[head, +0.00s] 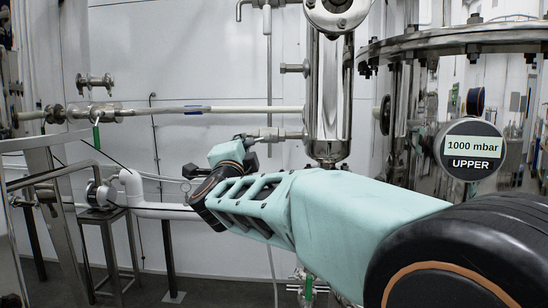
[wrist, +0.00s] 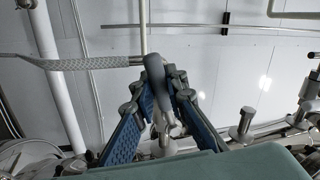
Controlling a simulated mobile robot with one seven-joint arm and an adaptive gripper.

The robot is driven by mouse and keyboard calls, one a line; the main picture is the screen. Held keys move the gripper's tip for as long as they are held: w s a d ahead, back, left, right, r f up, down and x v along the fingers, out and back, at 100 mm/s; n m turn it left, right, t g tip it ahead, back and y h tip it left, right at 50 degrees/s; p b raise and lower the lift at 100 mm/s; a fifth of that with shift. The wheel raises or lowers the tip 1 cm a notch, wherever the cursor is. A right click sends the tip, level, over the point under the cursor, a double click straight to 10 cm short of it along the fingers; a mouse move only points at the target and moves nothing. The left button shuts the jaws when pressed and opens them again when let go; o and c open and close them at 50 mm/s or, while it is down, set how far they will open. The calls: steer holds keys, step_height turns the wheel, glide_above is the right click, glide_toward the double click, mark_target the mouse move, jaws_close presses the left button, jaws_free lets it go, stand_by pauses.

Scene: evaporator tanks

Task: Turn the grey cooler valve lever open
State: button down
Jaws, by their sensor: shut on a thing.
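The grey valve lever (wrist: 154,70) stands up between the fingers of my gripper (wrist: 160,88) in the wrist view. It is a plain rounded grey bar, and its lower part runs down between the blue finger pads. My gripper is shut on it, with one finger on each side. In the head view my arm reaches left to a pipe fitting (head: 278,134) beside the shiny steel column (head: 329,95). My own wrist hides the fingers and most of the lever there.
A braided hose (wrist: 90,63) runs left of the lever. A metal stub (wrist: 243,125) stands to the right. A gauge (head: 469,150) reading "1000 mbar UPPER" is at right. A green-handled valve (head: 97,135) and white pipe (head: 150,209) are at left.

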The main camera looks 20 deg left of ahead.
steer(key=shift+s+a+r+m+h+b, duration=0.2)
steer(key=shift+r+m, duration=0.3)
steer(key=shift+m, duration=0.45)
steer(key=shift+w+d+r+m+h+b, duration=0.1)
steer(key=shift+r+m+h, duration=0.3)
steer(key=shift+m, duration=0.55)
steer(key=shift+r, duration=0.2)
steer(key=c, duration=1.9)
jaws_free()
steer(key=shift+c, duration=0.2)
steer(key=shift+f, duration=0.1)
steer(key=shift+s, duration=0.1)
steer(key=v, duration=1.1)
steer(key=shift+s+f, duration=0.3)
